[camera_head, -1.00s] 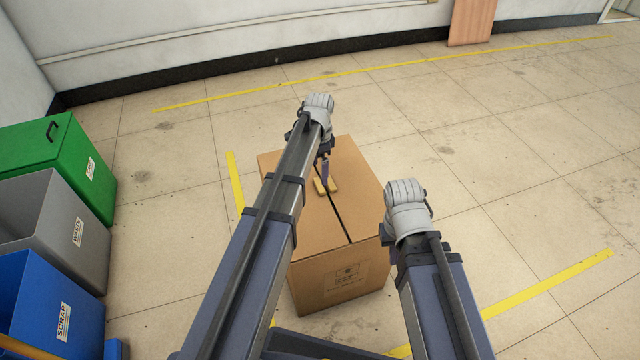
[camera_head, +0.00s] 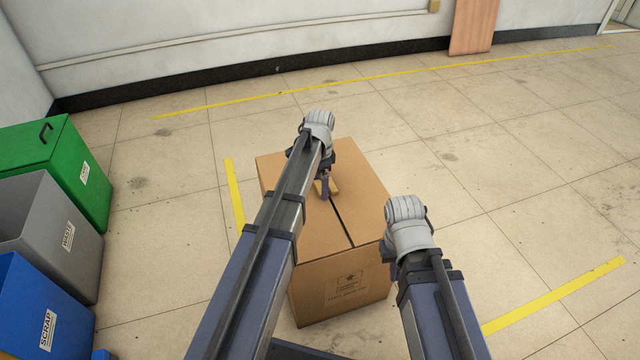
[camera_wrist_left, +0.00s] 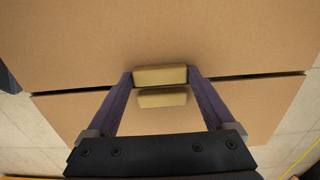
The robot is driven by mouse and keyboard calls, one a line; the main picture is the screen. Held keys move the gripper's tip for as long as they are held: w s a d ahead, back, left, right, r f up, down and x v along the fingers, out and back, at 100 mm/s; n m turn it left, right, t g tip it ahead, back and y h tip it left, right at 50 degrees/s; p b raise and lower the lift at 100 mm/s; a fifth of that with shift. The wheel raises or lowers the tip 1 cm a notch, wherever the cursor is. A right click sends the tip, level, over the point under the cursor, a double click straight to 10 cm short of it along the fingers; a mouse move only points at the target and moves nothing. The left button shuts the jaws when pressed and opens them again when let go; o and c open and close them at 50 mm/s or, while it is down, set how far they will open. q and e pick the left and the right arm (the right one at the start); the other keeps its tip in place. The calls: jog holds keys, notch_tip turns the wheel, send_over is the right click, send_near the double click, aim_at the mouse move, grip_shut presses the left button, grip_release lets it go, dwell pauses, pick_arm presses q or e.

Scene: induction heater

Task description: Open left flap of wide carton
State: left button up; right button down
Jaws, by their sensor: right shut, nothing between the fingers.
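The wide carton (camera_head: 285,167) stands on the floor in the middle of the head view. Its two top flaps look closed, with a dark seam (camera_head: 342,222) between them. Two tan tabs flank the seam, as the left wrist view shows: an upper tab (camera_wrist_left: 160,75) and a lower tab (camera_wrist_left: 163,98). My left gripper (camera_head: 325,190) is down at the tabs. Its fingers press against both ends of the upper tab, which appears to be the left flap's. The right flap's tab (camera_head: 334,187) is free. My right gripper (camera_head: 389,252) is shut and empty beside the carton's right side; its fingertips are mostly hidden.
Green (camera_head: 80,165), grey (camera_head: 60,235) and blue (camera_head: 45,310) bins stand at the left. Yellow floor lines (camera_head: 234,192) run around the carton. The floor to the right and behind the carton is clear up to the wall.

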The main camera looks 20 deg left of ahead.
pick_arm(q)
grip_shut()
dwell(0.5)
jog(key=shift+d+r, duration=0.1)
